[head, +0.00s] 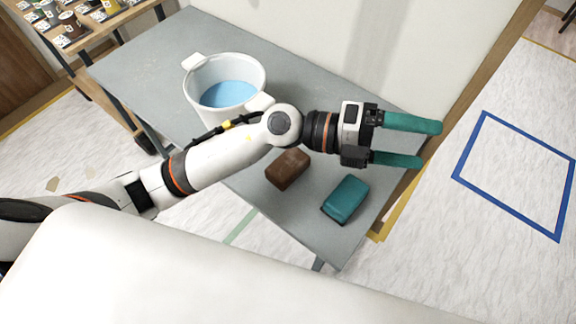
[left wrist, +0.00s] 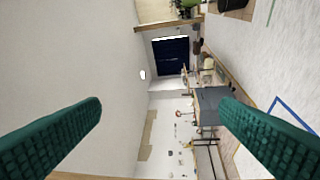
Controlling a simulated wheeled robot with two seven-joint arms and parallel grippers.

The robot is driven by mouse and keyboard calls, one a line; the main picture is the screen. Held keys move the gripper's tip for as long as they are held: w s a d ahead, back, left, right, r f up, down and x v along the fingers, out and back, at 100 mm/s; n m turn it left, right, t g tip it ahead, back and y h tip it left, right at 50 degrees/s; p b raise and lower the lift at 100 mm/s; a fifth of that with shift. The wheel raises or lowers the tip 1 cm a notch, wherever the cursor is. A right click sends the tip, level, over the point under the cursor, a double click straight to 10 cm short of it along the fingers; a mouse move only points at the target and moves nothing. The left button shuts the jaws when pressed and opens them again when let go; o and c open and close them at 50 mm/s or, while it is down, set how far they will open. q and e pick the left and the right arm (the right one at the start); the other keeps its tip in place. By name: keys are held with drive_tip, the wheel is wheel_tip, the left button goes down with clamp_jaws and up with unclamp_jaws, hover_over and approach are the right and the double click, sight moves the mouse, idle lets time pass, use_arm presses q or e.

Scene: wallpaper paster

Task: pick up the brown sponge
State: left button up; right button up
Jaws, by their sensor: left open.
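The brown sponge (head: 288,169) lies on the grey table, below my left forearm in the head view. A teal sponge (head: 345,199) lies to its right, nearer the table's front corner. My left gripper (head: 432,145) has teal fingers, spread apart with nothing between them. It is above the table's right end, right of both sponges, pointing right. In the left wrist view its two fingers (left wrist: 160,118) stand wide apart, and neither sponge shows there. My right gripper is not in view.
A white bucket with blue water (head: 228,93) stands on the grey table (head: 150,62), behind my left arm. A wall panel with a wooden edge (head: 470,92) rises along the table's back right. A cart with small items (head: 75,30) stands at the upper left. Blue tape (head: 484,113) marks the floor at right.

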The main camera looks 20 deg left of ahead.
use_arm(q)
wheel_tip(320, 180, down, 5)
drive_tip(key=m+g+y, duration=0.2)
drive_tip(key=m+y, duration=0.1)
drive_tip(key=y, duration=0.1)
drive_tip(key=m+t+y+p, duration=0.1)
drive_tip(key=y, duration=1.5)
hover_over(289, 162)
drive_tip(key=f, duration=1.6)
drive_tip(key=shift+w+a+f, duration=0.2)
drive_tip(key=shift+f, duration=0.2)
drive_tip(key=f, duration=0.2)
drive_tip(key=f+p, duration=0.1)
drive_tip(key=f, duration=0.2)
drive_tip(key=shift+s+d+f+p, duration=0.2)
drive_tip(key=shift+s+f+p, duration=0.1)
drive_tip(key=shift+p, duration=0.1)
drive_tip(key=shift+w+f, duration=0.1)
drive_tip(key=shift+f, duration=0.3)
